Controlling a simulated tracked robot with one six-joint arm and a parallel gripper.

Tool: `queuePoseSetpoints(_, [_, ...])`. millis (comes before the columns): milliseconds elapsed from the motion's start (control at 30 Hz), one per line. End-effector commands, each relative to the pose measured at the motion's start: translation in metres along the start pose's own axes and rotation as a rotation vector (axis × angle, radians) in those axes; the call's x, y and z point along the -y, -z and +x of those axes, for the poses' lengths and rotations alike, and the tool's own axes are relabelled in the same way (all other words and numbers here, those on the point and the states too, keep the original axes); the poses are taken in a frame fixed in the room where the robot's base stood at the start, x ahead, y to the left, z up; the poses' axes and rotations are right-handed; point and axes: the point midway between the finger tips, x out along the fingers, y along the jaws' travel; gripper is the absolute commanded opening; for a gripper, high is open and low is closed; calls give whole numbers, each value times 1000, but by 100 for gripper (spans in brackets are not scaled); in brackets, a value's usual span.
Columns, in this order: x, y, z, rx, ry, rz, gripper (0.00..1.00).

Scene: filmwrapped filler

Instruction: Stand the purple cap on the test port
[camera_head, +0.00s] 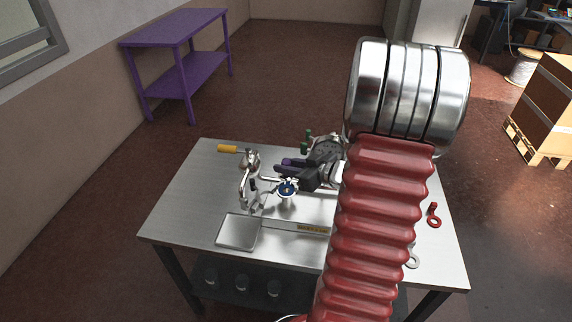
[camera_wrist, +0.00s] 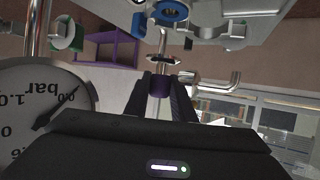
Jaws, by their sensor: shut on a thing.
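My gripper (camera_wrist: 162,98) is shut on the purple cap (camera_wrist: 160,84), which sits between the fingertips in the wrist view. In the head view the dark gripper (camera_head: 285,172) reaches left over the steel table, with purple (camera_head: 287,161) showing at its tips. The wrist view appears upside down. A metal stem with a small flange (camera_wrist: 162,59) lines up just beyond the cap; I cannot tell whether it is the test port or whether they touch. A blue handwheel (camera_head: 287,188) is close below the gripper in the head view and also shows in the wrist view (camera_wrist: 172,10).
A chrome tap-like fitting (camera_head: 249,178) stands left of the gripper. A pressure gauge (camera_wrist: 45,105) is close at left in the wrist view. A square metal plate (camera_head: 239,231), yellow-handled tool (camera_head: 228,149) and red ring tag (camera_head: 434,216) lie on the table (camera_head: 190,195).

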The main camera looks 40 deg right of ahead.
Motion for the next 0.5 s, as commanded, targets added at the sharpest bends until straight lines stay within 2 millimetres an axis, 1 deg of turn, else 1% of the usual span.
queuePoseSetpoints(500, [0,-20,9,0,1,0,0])
